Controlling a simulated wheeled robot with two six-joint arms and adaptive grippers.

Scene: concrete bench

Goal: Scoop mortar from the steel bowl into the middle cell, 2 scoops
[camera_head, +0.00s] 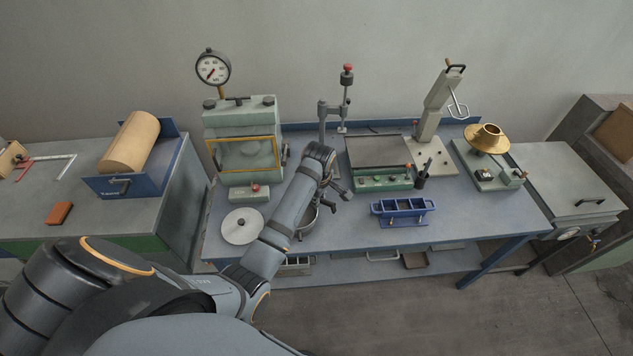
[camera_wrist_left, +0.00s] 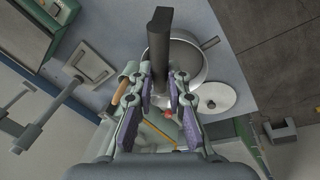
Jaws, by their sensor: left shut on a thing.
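My left gripper (camera_head: 336,190) is over the front middle of the bench. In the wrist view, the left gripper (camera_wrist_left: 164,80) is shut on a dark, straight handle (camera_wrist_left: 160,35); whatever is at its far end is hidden. The steel bowl (camera_wrist_left: 187,62) shows beside and below the handle in the wrist view. In the head view the bowl (camera_head: 308,217) is mostly hidden behind my left arm. The mortar cannot be made out. The blue mould (camera_head: 402,208) with a row of cells stands right of the gripper, apart from it. My right gripper is not in view.
A pale round disc (camera_head: 241,226) lies left of the bowl. A press with a gauge (camera_head: 242,150) stands behind it. A green-based device (camera_head: 380,165) stands behind the mould, and a brass-topped device (camera_head: 488,150) at the right. The bench right of the mould is clear.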

